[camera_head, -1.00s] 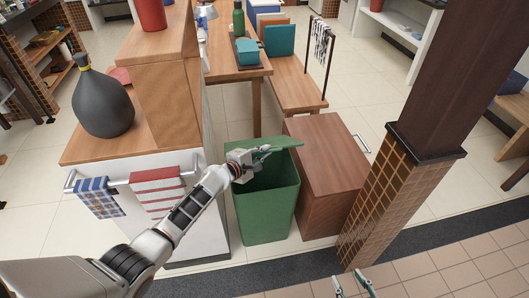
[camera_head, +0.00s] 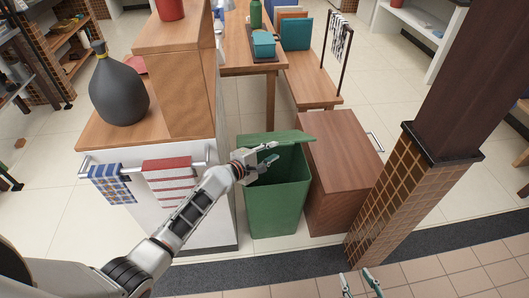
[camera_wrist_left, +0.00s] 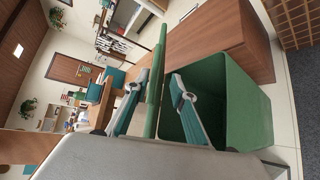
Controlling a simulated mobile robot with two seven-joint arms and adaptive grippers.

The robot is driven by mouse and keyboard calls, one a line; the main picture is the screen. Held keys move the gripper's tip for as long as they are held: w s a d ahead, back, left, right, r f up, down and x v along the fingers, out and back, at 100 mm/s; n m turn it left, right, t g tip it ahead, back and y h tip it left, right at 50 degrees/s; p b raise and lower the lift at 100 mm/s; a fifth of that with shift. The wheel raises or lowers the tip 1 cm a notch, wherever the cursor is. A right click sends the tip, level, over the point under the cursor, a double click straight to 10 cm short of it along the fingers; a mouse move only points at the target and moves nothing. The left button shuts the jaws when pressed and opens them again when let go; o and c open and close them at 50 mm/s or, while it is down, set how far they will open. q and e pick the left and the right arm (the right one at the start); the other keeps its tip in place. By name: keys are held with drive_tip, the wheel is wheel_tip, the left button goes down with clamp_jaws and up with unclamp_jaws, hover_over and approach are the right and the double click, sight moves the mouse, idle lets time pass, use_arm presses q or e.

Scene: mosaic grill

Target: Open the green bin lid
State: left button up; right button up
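The green bin (camera_head: 275,208) stands on the floor between the white counter and a brown cabinet. Its green lid (camera_head: 290,137) is raised at the far side, and the dark inside shows. My left gripper (camera_head: 266,160) is over the bin's mouth, just below and in front of the lid. In the left wrist view its fingers (camera_wrist_left: 155,112) are apart, with the lid (camera_wrist_left: 157,75) seen edge-on between them and gaps showing; contact cannot be told. The bin (camera_wrist_left: 240,105) is on the right there. My right gripper (camera_head: 360,284) is open and empty at the bottom edge.
The brown cabinet (camera_head: 340,165) stands close on the bin's right, beside a tiled pillar (camera_head: 395,205). The white counter (camera_head: 215,215), with hanging towels (camera_head: 168,180) and a dark vase (camera_head: 118,90), is on the left. The floor in front is clear.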

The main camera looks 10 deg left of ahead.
use_arm(q)
drive_tip(key=s+a+r, duration=0.2)
drive_tip(key=shift+s+a, duration=0.15)
drive_tip(key=shift+a, duration=0.2)
